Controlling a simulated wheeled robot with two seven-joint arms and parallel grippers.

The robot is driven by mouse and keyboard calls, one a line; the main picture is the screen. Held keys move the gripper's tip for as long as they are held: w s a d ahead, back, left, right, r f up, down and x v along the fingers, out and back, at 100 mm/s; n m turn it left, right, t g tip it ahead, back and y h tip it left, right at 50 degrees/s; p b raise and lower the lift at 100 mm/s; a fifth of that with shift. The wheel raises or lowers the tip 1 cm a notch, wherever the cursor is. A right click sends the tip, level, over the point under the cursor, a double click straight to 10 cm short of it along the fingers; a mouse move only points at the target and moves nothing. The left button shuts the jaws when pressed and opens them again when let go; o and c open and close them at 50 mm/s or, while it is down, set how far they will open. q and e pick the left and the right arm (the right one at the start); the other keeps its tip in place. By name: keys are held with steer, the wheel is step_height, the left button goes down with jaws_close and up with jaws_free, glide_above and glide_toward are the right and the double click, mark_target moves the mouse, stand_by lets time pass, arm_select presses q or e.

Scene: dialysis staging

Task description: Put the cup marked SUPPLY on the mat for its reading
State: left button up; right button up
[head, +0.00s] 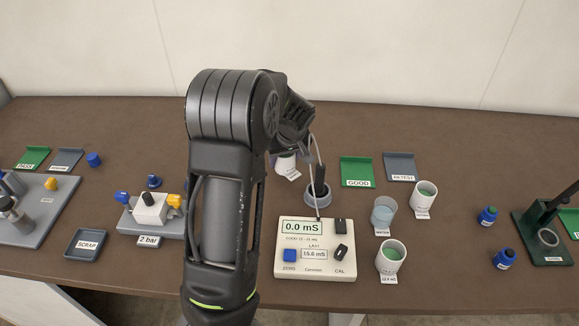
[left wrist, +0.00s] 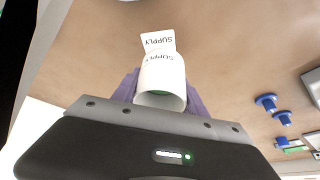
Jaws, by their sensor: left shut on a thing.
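My left gripper (left wrist: 160,88) is shut on a white cup marked SUPPLY (left wrist: 162,72), with purple fingers on both sides and green inside the rim. A SUPPLY tag juts from the cup. In the head view the cup (head: 286,167) shows partly behind my left arm, which hides most of the gripper. A green GOOD mat (head: 357,172) and a grey RETEST mat (head: 400,167) lie right of the cup, both empty. The meter (head: 314,249) reads 0.0 mS, with LAST at 15.6 mS; its smaller range line is hard to read. My right gripper is not in view.
A probe stands in a grey holder (head: 318,194) near the cup. A water beaker (head: 383,214) and two other white cups (head: 424,194) (head: 391,257) stand right of the meter. A valve block (head: 150,208) and SCRAP tray (head: 86,245) are at left.

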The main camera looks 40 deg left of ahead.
mark_target(284, 167)
arm_select(q)
steer(key=shift+f, duration=0.15)
steer(key=shift+f, duration=1.8)
steer(key=shift+f, duration=0.15)
steer(key=o, duration=1.5)
steer(key=shift+c, duration=0.2)
steer(key=shift+r+p, duration=0.25)
steer(key=shift+p, duration=0.05)
steer(key=b+v, duration=0.1)
steer(key=v, duration=1.1)
